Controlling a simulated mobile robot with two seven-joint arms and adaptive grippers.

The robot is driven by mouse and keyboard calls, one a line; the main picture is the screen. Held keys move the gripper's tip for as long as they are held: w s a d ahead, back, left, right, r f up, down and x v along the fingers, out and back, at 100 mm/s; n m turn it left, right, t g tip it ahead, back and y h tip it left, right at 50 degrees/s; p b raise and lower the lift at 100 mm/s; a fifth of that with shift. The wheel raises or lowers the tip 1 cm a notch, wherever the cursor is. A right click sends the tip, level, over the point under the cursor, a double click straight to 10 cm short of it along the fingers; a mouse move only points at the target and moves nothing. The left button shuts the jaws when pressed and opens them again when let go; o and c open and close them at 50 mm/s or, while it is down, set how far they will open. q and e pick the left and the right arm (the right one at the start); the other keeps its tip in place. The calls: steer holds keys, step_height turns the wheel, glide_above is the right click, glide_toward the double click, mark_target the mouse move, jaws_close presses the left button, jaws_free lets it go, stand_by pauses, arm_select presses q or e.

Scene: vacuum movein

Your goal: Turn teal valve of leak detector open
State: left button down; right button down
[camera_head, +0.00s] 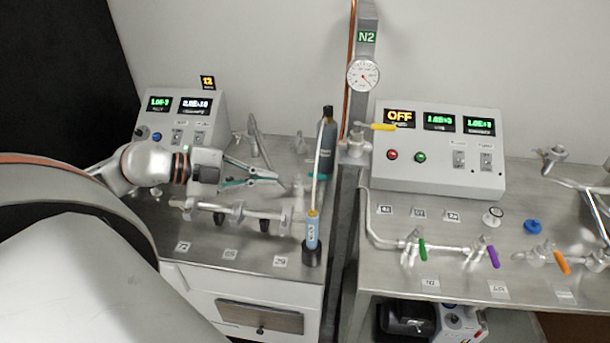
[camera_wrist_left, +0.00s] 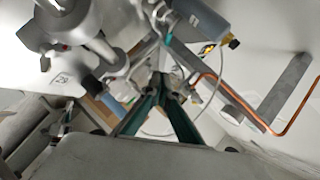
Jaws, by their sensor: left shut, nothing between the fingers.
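The leak detector (camera_head: 212,112) is a light grey box with two lit displays at the back left of the left bench. A teal handle (camera_head: 317,175), likely the teal valve, shows beside the thin upright tube in the head view, partly hidden by it. A teal bar (camera_wrist_left: 165,36) also shows past the fingertips in the left wrist view; its exact angle is hard to tell. My left gripper (camera_head: 272,178) has teal-edged fingers that are shut and empty, above the metal piping and left of the teal handle. Its fingertips (camera_wrist_left: 162,82) meet in the left wrist view. My right gripper is out of view.
A metal pipe (camera_head: 230,210) with black knobs runs below my gripper. A blue cylinder (camera_head: 312,232) stands in a black holder, with a dark bottle (camera_head: 327,140) behind. The N2 post (camera_head: 368,28) rises to the right. Green (camera_head: 422,250), purple (camera_head: 493,256) and orange (camera_head: 562,262) handles lie on the right bench.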

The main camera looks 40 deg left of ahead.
arm_select(q)
glide_toward(320, 177)
steer(key=w+d, duration=0.2)
steer(key=d, duration=0.2)
steer(key=shift+w+a+f+n+t+y, duration=0.15)
steer(key=shift+w+a+f, duration=0.05)
steer(key=shift+w+f, duration=0.4)
steer(key=shift+w+a+f+n+t+y, duration=0.15)
steer(key=shift+w+a+f, duration=0.1)
steer(key=shift+w+f, duration=0.3)
steer(key=shift+w, duration=0.1)
